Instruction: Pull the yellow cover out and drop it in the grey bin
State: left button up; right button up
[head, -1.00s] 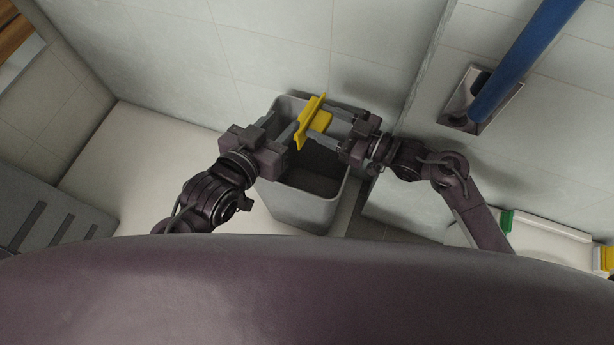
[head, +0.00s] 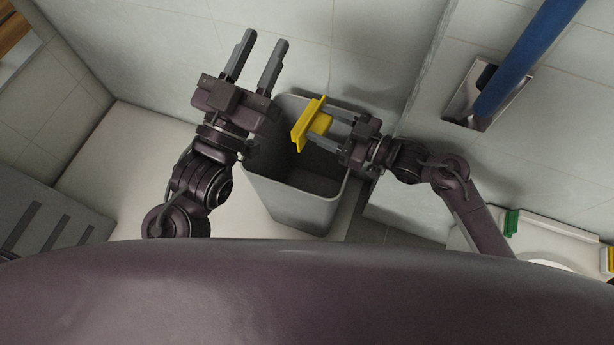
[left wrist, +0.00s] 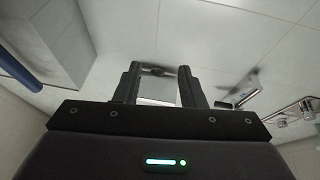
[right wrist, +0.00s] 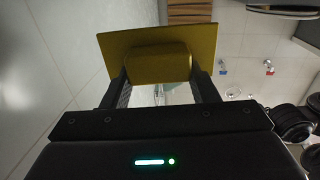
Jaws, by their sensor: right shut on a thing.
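The yellow cover (head: 309,124) is a flat plate with a block on its back. My right gripper (head: 333,127) is shut on that block and holds the cover above the opening of the grey bin (head: 292,204). The cover also shows in the right wrist view (right wrist: 158,61), with its block between the two fingers. My left gripper (head: 262,52) is open and empty, with its fingers apart, to the left of the cover near the wall. It shows no thing between its fingers in the left wrist view (left wrist: 157,80).
A blue pole (head: 520,62) stands by a metal wall plate (head: 462,112) at the upper right. A white ledge with a green block (head: 511,222) lies at the lower right. A grey slatted panel (head: 45,230) is at the left. The white floor left of the bin is clear.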

pick_arm(q)
jog(key=shift+s+a+r+t+h, duration=0.1)
jog(key=shift+s+r+t+h, duration=0.15)
jog(key=shift+r, duration=0.3)
jog(key=shift+s+a+r+t, duration=0.1)
jog(key=shift+r+t, duration=0.25)
jog(key=shift+r, duration=0.2)
jog(key=shift+s+a+r+t+h, duration=0.1)
jog(key=shift+s+r+t+h, duration=0.15)
jog(key=shift+r, duration=0.3)
pick_arm(e)
jog(key=shift+f, duration=0.25)
jog(key=o, duration=1.6)
